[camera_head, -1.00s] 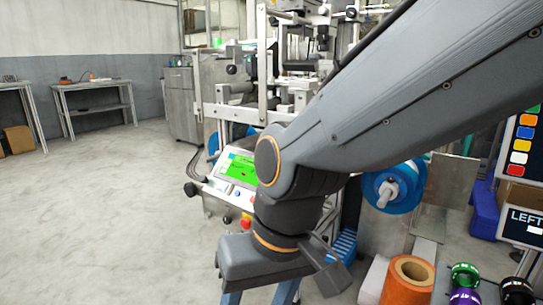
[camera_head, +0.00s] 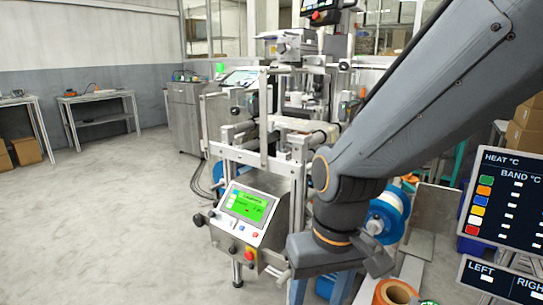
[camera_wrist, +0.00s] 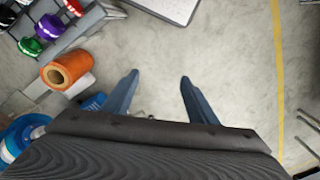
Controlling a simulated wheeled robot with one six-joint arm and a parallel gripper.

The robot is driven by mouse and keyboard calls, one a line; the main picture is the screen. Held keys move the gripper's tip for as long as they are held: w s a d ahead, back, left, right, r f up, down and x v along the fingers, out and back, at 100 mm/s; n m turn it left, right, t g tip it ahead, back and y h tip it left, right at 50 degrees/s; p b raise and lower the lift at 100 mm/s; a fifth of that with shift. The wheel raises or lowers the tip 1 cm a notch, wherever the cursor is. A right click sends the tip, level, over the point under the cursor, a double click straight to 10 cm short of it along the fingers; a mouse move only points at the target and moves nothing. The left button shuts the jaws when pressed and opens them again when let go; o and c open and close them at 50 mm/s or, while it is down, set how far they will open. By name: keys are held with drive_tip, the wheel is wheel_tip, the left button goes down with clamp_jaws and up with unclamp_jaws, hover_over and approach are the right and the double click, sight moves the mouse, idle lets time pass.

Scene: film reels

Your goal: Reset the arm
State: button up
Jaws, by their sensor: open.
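My arm reaches across the right half of the head view, in front of the machine. In the wrist view my gripper (camera_wrist: 155,92) is open, its two blue-grey fingers apart with only floor showing between them. In the head view the fingertips are hard to make out below the wrist. An orange film reel (camera_wrist: 67,69) lies to the left of the fingers in the wrist view, apart from them. It also shows in the head view (camera_head: 396,292), cut by the lower edge.
The machine (camera_head: 262,170) with a green-lit control panel (camera_head: 247,205) stands beside my arm. A blue reel (camera_head: 388,215) sits on its side. Purple (camera_wrist: 50,26) and green (camera_wrist: 30,46) reels lie at upper left in the wrist view. The floor (camera_head: 110,215) at left is clear.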

drive_tip(key=s+d+r+m+h+p, duration=0.1)
drive_tip(key=s+d+r+m+p, duration=0.1)
drive_tip(key=d+r+p, duration=0.9)
wheel_tip(320, 180, up, 3)
drive_tip(key=m+p, duration=0.1)
drive_tip(key=p, duration=0.5)
drive_tip(key=shift+s+d+f, duration=0.15)
drive_tip(key=shift+d, duration=0.05)
